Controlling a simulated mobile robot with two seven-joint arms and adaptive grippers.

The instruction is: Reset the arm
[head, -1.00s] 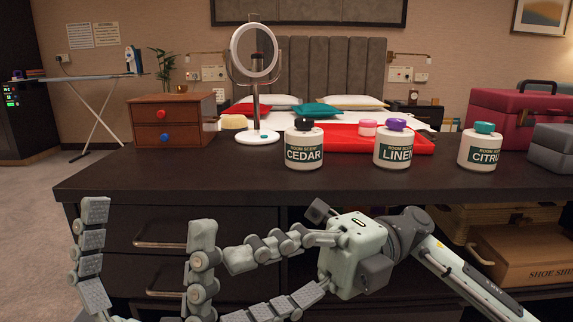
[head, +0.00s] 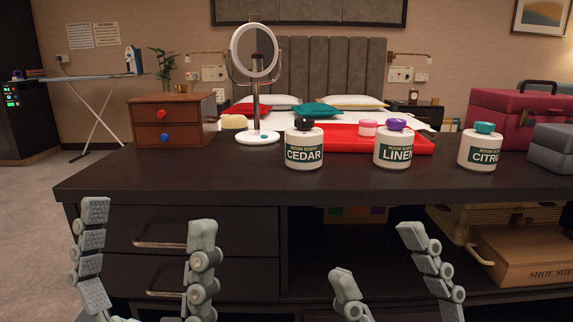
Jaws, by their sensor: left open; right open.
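My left gripper (head: 146,262) is open and empty at the lower left, in front of the counter's drawers. My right gripper (head: 378,262) is open and empty at the lower middle, in front of the counter's open shelf. Only the fingers of both show; the arms behind them are out of the frame. Both sit below the level of the dark countertop (head: 220,172) and hold nothing.
On the countertop stand the CEDAR bottle (head: 304,150), LINEN bottle (head: 393,150) and CITRUS bottle (head: 480,152). Behind them are a red tray (head: 340,145), a round mirror (head: 254,52) and a small drawer box (head: 172,122). A red case (head: 505,112) and grey boxes (head: 552,148) stand right.

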